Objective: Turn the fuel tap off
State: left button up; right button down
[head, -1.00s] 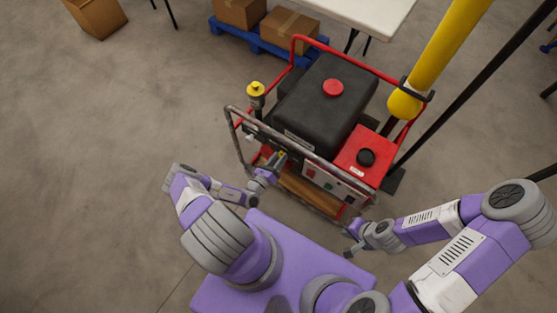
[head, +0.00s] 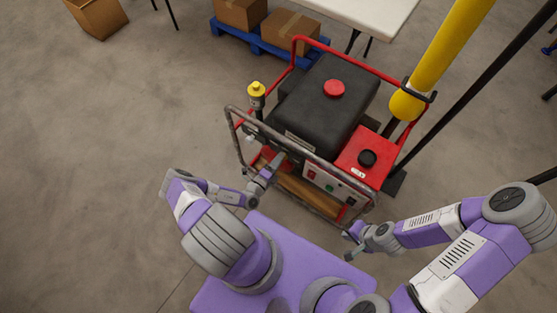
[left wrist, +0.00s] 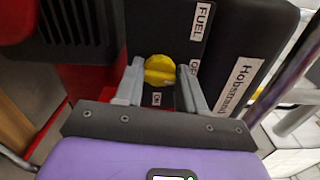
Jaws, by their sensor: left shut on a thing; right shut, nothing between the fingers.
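The fuel tap is a yellow knob (left wrist: 159,71) on a dark panel of the red-framed machine (head: 330,95). In the left wrist view a FUEL label (left wrist: 202,21) stands above it. My left gripper (left wrist: 161,68) is shut on the knob, one finger on each side. In the head view my left gripper (head: 277,161) reaches into the machine's front and hides the knob. My right gripper (head: 347,246) is shut and empty, in front of the machine's right end.
A grey bumper bar (head: 300,152) crosses the machine's front above my left gripper. A red tank with a black cap (head: 367,158) is at right, by a yellow pipe (head: 440,55). Boxes on a blue pallet (head: 262,45) stand behind.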

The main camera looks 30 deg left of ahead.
pick_arm(q)
jog(key=shift+d+n, duration=0.1)
jog(key=shift+n, duration=0.5)
jog(key=o, duration=1.1)
jog(key=shift+c, duration=0.2)
jog(key=s+p, duration=0.1)
jog(key=s, duration=0.6)
jog(key=shift+s+a+p, duration=0.3)
jog(key=shift+a+p, duration=0.05)
